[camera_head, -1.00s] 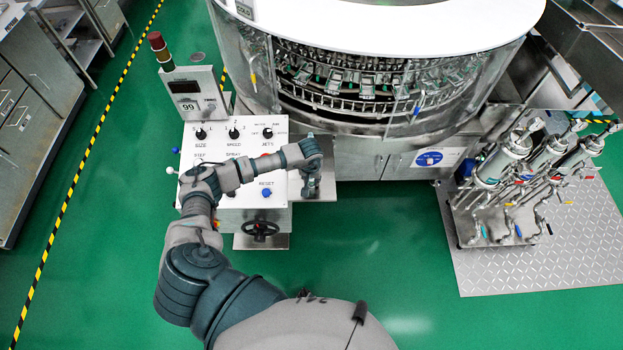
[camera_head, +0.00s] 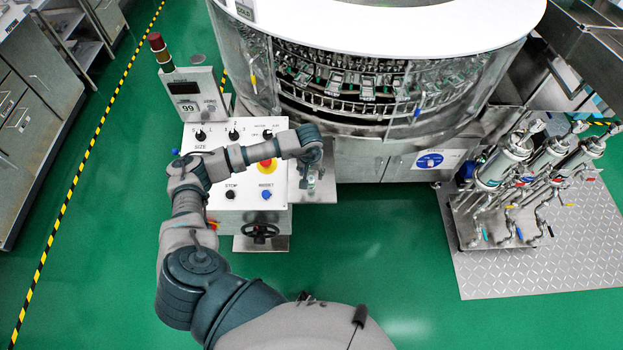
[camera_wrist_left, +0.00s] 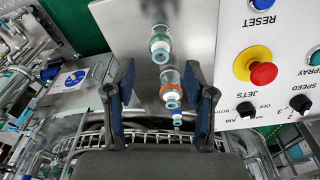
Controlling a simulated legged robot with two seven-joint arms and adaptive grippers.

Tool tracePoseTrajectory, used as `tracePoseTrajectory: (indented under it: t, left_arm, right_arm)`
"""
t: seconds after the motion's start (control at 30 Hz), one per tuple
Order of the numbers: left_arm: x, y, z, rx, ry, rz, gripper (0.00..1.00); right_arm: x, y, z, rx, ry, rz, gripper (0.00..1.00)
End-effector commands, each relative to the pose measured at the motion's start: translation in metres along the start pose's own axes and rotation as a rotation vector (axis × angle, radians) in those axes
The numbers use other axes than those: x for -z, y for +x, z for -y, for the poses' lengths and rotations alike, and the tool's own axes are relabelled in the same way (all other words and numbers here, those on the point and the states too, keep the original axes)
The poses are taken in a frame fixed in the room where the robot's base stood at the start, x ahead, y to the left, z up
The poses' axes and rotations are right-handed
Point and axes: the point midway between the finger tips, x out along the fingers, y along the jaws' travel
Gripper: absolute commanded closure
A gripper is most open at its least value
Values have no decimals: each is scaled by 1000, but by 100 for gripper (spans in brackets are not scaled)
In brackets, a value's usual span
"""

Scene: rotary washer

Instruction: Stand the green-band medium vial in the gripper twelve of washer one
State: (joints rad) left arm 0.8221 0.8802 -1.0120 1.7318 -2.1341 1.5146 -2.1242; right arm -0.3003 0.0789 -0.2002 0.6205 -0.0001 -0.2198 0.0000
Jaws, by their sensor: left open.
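The green-band vial (camera_wrist_left: 160,42) stands on a steel shelf (camera_wrist_left: 190,18), showing a pale blue cap in the left wrist view. An orange-band vial (camera_wrist_left: 170,82) stands beside it, and a smaller blue-capped vial (camera_wrist_left: 177,118) is lower in that view. My left gripper (camera_wrist_left: 160,66) is open and empty, its two fingers on either side of the vials in the picture. Contact cannot be told. In the head view the left gripper (camera_head: 309,184) is over the shelf beside the control panel. Washer one's numbered grippers are too small to tell apart. My right gripper is not seen.
The round washer (camera_head: 367,155) stands behind the shelf, with its rack of grippers (camera_head: 360,85) inside. The control panel (camera_head: 240,170) with knobs and a red button is left of the shelf. A pump skid (camera_head: 510,185) stands right. Green floor is free in front.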

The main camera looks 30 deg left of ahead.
Motion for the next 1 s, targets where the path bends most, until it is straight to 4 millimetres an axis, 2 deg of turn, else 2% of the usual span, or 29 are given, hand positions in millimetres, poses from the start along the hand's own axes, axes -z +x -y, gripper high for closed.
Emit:
tracePoseTrajectory:
  t: [0.1, 0.27, 0.67, 0.77, 0.87, 0.9, 0.93, 0.97, 1.0]
  left_arm:
    - [1, -22, 0, 0, 1, -3, 46]
    - [1, -38, 0, 1, -1, -1, 46]
    - [-2, -41, -4, -16, -4, 7, 46]
    - [-18, -34, -37, -133, -44, 47, 46]
    - [-56, -32, -108, -404, -177, 173, 46]
    - [-76, -39, -144, -549, -270, 261, 46]
    - [-90, -49, -171, -663, -356, 343, 46]
    - [-102, -63, -197, -778, -456, 438, 46]
    - [-114, -86, -226, -926, -609, 584, 46]
  right_arm:
    - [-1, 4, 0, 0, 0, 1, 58]
    - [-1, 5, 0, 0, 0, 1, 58]
    - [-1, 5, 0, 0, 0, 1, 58]
    - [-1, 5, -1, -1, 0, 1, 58]
    - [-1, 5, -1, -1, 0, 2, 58]
    - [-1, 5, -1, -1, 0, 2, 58]
    - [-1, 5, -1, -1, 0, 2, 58]
    - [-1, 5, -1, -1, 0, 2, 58]
    - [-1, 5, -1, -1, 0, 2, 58]
